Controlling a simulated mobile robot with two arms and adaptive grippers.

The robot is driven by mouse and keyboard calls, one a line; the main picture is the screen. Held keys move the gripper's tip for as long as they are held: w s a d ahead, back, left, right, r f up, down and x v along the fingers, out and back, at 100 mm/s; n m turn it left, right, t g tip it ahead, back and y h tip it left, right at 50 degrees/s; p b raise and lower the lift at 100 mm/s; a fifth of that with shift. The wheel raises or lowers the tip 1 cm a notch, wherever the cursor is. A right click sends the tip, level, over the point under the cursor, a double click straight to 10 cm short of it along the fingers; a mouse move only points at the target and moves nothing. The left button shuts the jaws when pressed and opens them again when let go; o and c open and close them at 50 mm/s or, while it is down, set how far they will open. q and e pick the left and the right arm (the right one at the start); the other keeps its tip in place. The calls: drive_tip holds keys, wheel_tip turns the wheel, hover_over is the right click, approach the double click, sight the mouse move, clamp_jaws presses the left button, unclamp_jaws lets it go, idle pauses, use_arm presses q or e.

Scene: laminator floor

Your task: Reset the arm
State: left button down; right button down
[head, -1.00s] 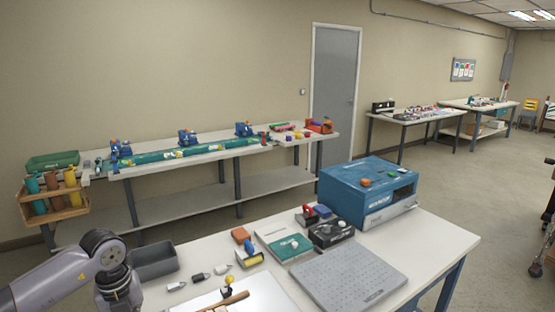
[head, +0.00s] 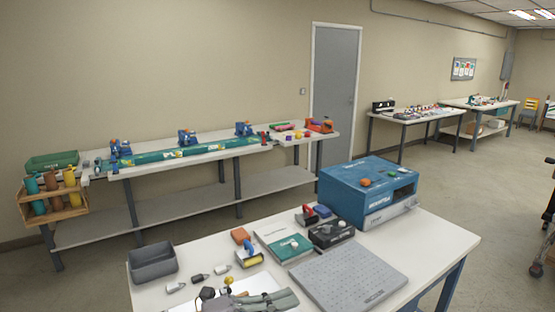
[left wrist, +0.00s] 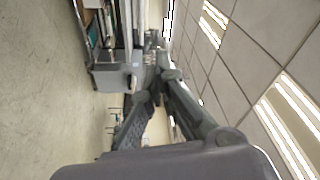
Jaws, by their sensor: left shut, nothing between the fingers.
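My left gripper (head: 262,299) shows at the bottom edge of the head view, over the front of the near table (head: 425,245). Its grey fingers lie close together and hold nothing. In the left wrist view the fingers of the left gripper (left wrist: 155,90) meet at their far ends. The left wrist camera looks sideways along the room, with floor on the left and ceiling on the right. My right gripper is not in view.
The near table holds a blue laminator (head: 345,187), a grey perforated board (head: 350,278), a grey bin (head: 153,262) and a green-and-white booklet (head: 285,244). A long bench (head: 215,152) stands along the wall. Open floor lies to the right.

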use_arm(q)
drive_tip(key=w+a+r+n+t+y, duration=0.2)
drive_tip(key=w+a+n+t+y, duration=0.2)
drive_tip(key=a+n+t+y, duration=0.75)
drive_tip(key=s+a+f+n+g+y, duration=0.2)
drive_tip(key=a+f+n+y, duration=0.15)
drive_tip(key=f+n, duration=0.35)
drive_tip(key=s+a+f+n+g+y, duration=0.2)
drive_tip(key=s+a+f+n+y, duration=0.1)
drive_tip(key=a+f+n, duration=0.3)
drive_tip(key=s+f+n+g, duration=0.1)
drive_tip(key=s+f+g, duration=0.5)
drive_tip(key=s, duration=0.5)
drive_tip(key=s+f+n+g, duration=0.1)
drive_tip(key=s+f+g, duration=0.4)
drive_tip(key=s+f, duration=0.45)
drive_tip(key=s+f+g+b, duration=0.1)
drive_tip(key=s+f+b, duration=0.1)
drive_tip(key=f, duration=1.3)
drive_tip(key=s+f+b, duration=0.2)
drive_tip(key=f, duration=1.3)
drive_tip(key=s+a+f+g+b, duration=0.1)
drive_tip(key=s+a+f+b, duration=0.1)
drive_tip(key=s+f, duration=1.4)
wheel_tip(320, 180, down, 2)
drive_tip(key=shift+a+f, duration=0.1)
drive_tip(key=shift+a, duration=0.65)
